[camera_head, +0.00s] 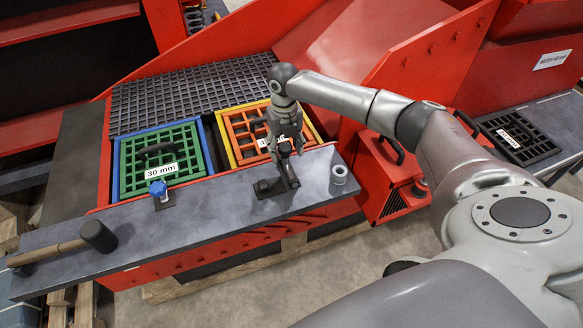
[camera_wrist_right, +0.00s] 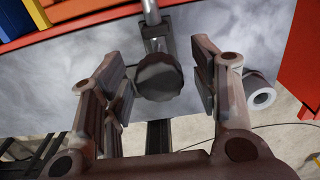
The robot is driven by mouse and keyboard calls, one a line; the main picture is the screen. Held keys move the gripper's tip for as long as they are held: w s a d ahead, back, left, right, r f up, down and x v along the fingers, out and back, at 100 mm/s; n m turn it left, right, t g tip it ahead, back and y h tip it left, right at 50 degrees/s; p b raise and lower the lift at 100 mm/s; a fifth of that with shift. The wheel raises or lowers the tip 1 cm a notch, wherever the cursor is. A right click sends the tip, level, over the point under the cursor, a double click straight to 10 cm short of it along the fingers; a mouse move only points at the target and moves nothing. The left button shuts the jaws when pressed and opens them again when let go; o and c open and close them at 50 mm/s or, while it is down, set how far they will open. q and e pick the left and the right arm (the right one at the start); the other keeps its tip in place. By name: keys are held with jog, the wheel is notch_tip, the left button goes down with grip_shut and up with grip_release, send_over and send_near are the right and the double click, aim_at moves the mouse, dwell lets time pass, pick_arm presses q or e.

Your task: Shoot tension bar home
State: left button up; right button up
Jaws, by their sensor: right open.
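A dark round knob (camera_wrist_right: 158,78) on a metal rod (camera_wrist_right: 151,14) shows in the right wrist view, the rod running through a small bracket (camera_wrist_right: 154,38). I take this to be the tension bar. In the head view its dark fitting (camera_head: 277,187) stands on the grey ledge (camera_head: 225,205), in front of the orange screen panel. My right gripper (camera_head: 287,143) is above it, pointing down. In the wrist view its open fingers (camera_wrist_right: 160,90) are on either side of the knob, with gaps visible. My left gripper is not in view.
A mallet (camera_head: 97,236) lies at the ledge's left end. A blue-knobbed clamp (camera_head: 158,189) stands by the green 30 mm panel (camera_head: 180,149). A grey cylindrical piece (camera_head: 338,174) stands right of the fitting. A red box (camera_head: 392,180) is further right.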

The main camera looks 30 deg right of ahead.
notch_tip(320, 180, up, 7)
jog(key=p, duration=0.7)
jog(key=shift+r, duration=0.1)
dwell(0.5)
